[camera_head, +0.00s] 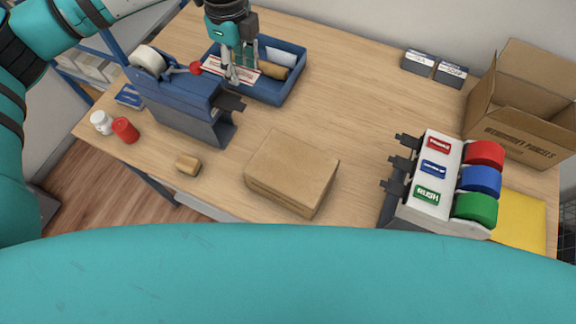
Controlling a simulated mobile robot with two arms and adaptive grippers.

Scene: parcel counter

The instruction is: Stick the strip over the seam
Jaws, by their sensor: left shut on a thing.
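A closed brown carton (291,166) lies flat near the front middle of the table; its top seam is too faint to make out clearly. My left gripper (234,78) reaches down from the top over the blue tray (287,91). It is shut on a thin white and red strip (246,69), partly hidden behind the fingers. I cannot tell whether the strip is clear of the tray floor. A blue-grey tape dispenser (181,101) with a white roll (148,60) stands left of the tray. My right gripper is not in view.
A label dispenser (432,182) with red, blue and green rolls stands right of the carton. An open box (525,105) is at the far right. A small tan block (188,164), a red cylinder (125,130) and a white bottle (101,122) sit front left. The table's centre is clear.

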